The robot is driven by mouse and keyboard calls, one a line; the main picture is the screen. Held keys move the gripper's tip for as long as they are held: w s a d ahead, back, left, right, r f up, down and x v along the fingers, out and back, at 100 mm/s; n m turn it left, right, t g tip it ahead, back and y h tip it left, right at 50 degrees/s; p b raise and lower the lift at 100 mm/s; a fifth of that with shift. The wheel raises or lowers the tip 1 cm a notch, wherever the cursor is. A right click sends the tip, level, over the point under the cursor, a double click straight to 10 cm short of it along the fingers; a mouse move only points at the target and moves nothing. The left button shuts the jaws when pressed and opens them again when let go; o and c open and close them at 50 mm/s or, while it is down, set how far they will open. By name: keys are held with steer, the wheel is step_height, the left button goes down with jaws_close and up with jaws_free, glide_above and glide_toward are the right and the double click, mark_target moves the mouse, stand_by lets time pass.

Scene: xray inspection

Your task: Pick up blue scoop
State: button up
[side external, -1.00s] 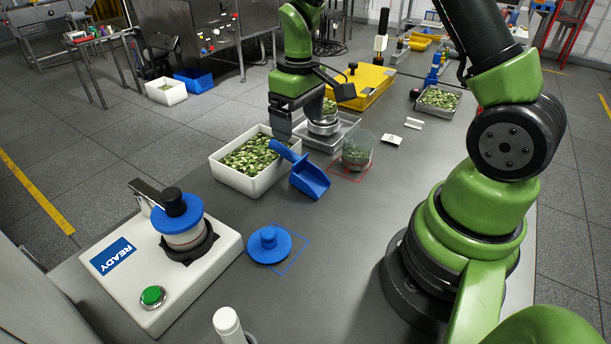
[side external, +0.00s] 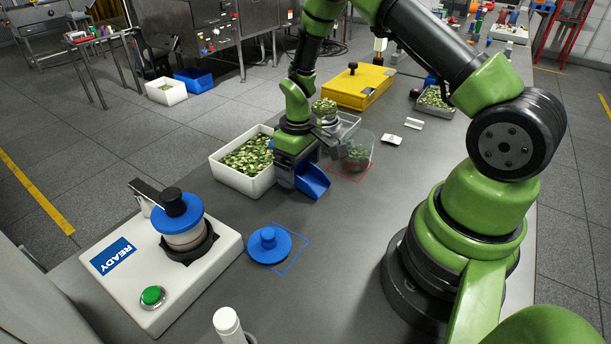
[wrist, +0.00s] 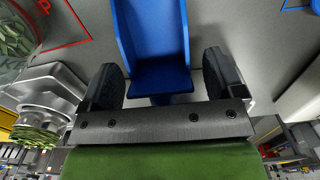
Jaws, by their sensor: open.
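The blue scoop (side external: 313,181) lies on the grey table beside the white bin of green pieces. Its pan shows in the side view, and its handle is hidden behind my gripper (side external: 290,180). In the wrist view the scoop (wrist: 152,45) lies between the two dark fingers of my gripper (wrist: 165,80), which are spread apart. A gap shows between each finger and the scoop. My gripper is low over the scoop's handle end.
The white bin (side external: 219,171) stands just left of my gripper. A clear beaker (side external: 360,150) stands close on the right, in a red outline. A blue lid (side external: 269,244) and a white READY device (side external: 128,290) are nearer the camera. The table between is clear.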

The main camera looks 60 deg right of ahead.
steer(key=shift+c, duration=0.4)
steer(key=c, duration=1)
steer(key=shift+r, duration=0.1)
